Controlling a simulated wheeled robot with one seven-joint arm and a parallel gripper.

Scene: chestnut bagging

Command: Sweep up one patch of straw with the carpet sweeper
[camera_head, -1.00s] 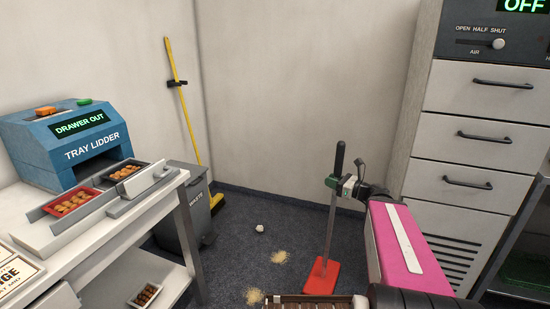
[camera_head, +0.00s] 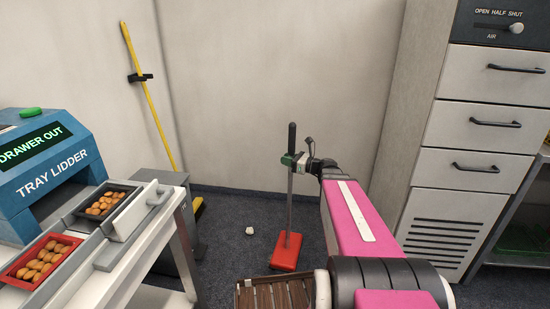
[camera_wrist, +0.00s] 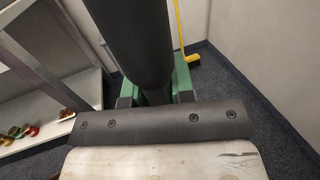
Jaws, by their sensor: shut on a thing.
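The carpet sweeper (camera_head: 286,252) stands on the dark carpet, with a flat red head, a thin grey pole and a black grip on top. My gripper (camera_head: 292,161), with green fingers, is shut on the pole just below the black grip. The pole looks close to upright. In the wrist view the black grip (camera_wrist: 130,40) fills the upper middle, and the green fingers (camera_wrist: 180,82) show on both sides of it. No straw shows in the current views; I cannot tell whether any lies under the red head or behind my arm.
A white crumpled lump (camera_head: 249,231) lies left of the sweeper head. A brown slatted crate (camera_head: 244,296) is at the bottom. The tray lidder (camera_head: 60,165) and its table stand left, a grey bin and yellow broom (camera_head: 150,100) behind, a drawer cabinet (camera_head: 470,180) right.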

